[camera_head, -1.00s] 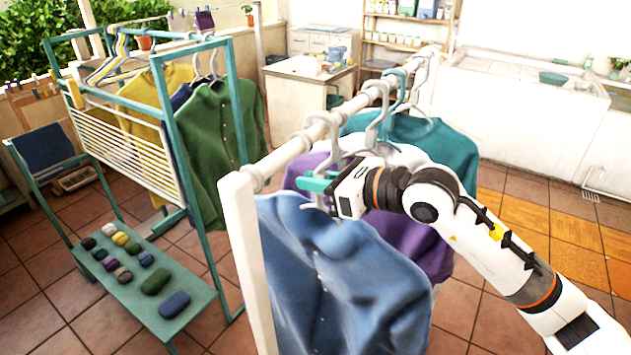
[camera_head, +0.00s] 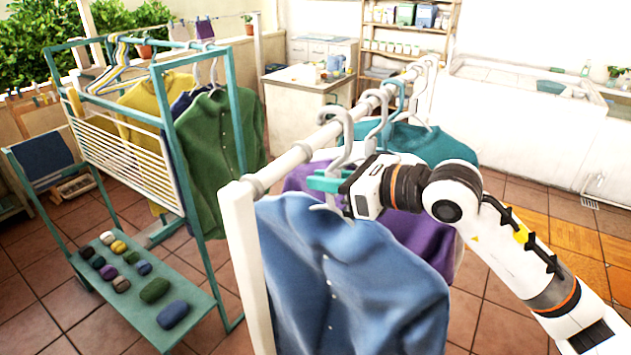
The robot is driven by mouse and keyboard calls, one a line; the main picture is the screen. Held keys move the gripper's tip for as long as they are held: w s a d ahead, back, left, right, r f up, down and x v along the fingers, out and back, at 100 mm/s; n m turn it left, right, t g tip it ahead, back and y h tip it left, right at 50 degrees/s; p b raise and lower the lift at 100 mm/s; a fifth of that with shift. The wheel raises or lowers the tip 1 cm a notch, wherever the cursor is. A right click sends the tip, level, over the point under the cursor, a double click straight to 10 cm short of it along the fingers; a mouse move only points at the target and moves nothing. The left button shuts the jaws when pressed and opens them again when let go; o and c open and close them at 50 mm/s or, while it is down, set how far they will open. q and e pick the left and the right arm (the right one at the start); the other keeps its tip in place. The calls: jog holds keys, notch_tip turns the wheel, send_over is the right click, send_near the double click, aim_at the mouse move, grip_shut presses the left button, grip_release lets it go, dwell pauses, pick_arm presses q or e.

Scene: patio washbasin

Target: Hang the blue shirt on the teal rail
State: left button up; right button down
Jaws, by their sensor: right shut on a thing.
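The blue shirt (camera_head: 345,270) hangs from a pale hanger at the near end of the white rail (camera_head: 297,155). My right gripper (camera_head: 325,181) has teal fingertips and is shut on the blue shirt's hanger, just below its hook. The hook still appears over the white rail; I cannot tell whether it touches. The teal rail (camera_head: 150,66) is on the teal rack at the left. It holds a green shirt (camera_head: 213,145), a dark blue shirt, a yellow shirt (camera_head: 140,100) and several empty hangers (camera_head: 112,68). My left gripper is not in view.
A purple shirt (camera_head: 430,240) and a teal shirt (camera_head: 435,143) hang behind the blue one on the white rail. The white post (camera_head: 246,260) stands between the blue shirt and the teal rack. The rack's low shelf (camera_head: 190,335) carries several rolled items. Tiled floor lies between the racks.

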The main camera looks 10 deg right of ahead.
jog(key=b+v, duration=0.1)
jog(key=v, duration=0.1)
jog(key=f+b+v, duration=0.1)
jog(key=v, duration=0.1)
jog(key=b+v, duration=0.2)
jog(key=shift+s+d+f, duration=0.2)
jog(key=shift+s+d, duration=0.15)
jog(key=shift+d, duration=0.05)
jog(key=shift+s+d+r, duration=0.2)
jog(key=shift+s+d, duration=0.15)
jog(key=shift+s, duration=0.05)
jog(key=shift+r, duration=0.1)
